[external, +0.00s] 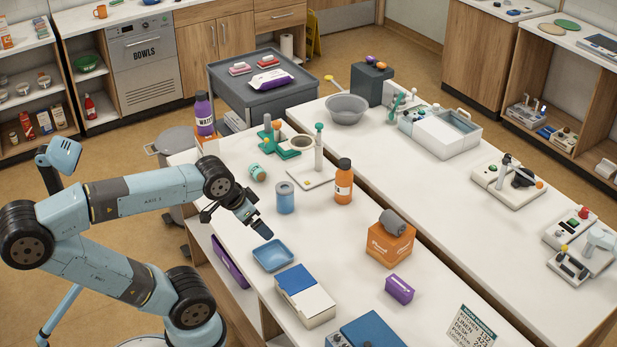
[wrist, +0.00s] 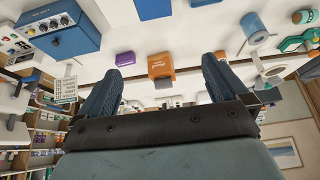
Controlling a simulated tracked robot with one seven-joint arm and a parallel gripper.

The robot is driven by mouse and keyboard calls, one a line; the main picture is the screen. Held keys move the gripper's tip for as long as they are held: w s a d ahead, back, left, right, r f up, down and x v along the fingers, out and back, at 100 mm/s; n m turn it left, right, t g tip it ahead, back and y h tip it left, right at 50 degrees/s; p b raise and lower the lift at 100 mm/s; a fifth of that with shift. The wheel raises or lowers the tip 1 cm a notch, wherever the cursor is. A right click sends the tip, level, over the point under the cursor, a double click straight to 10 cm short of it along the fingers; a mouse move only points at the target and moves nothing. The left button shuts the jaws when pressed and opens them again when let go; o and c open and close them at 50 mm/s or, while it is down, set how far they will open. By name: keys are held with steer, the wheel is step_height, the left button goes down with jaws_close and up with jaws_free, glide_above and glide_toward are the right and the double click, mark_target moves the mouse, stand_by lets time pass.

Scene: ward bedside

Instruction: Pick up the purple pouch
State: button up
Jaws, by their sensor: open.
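A small purple pouch (external: 399,289) lies on the white table, in front of the orange box and right of the blue-and-white box. It also shows in the wrist view (wrist: 125,58), just beside the left finger's tip in the picture. My gripper (external: 262,230) is open and empty, above the table's left part near the blue tray, well left of the pouch and apart from it. In the wrist view my gripper (wrist: 160,66) has its two dark fingers spread wide, with the orange box seen between them in the distance.
An orange box (external: 390,245) with a grey roll on top stands behind the pouch. A blue tray (external: 273,254), a blue-and-white box (external: 305,296), a blue device (external: 366,333), a blue roll (external: 285,198) and an orange bottle (external: 343,182) stand around. Bare tabletop surrounds the pouch.

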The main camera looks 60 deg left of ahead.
steer(key=shift+c, duration=0.3)
steer(key=c, duration=0.4)
